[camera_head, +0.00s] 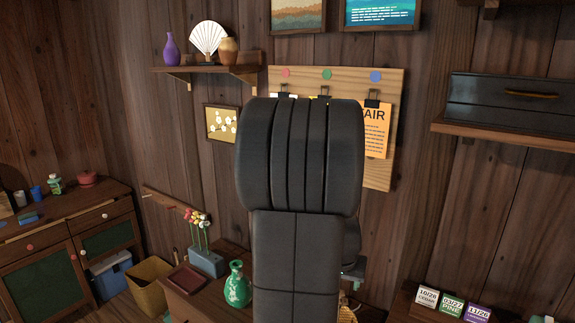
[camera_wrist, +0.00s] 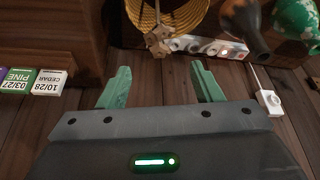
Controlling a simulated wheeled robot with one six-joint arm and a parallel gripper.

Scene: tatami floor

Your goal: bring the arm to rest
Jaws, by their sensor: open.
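My gripper (camera_wrist: 160,68) shows in the wrist view with its two green fingers wide apart. Nothing is between the fingers. In the head view my dark grey arm rises upright in the middle and hides part of the board behind it. The gripper itself is mostly hidden behind the arm there.
The wrist view shows a woven basket (camera_wrist: 188,14), a white power strip (camera_wrist: 205,47), a white plug-like piece (camera_wrist: 269,101) and date cards (camera_wrist: 48,84). In the head view a green vase (camera_head: 238,286) stands left of my arm; a shelf (camera_head: 500,134) holds a dark case (camera_head: 510,100).

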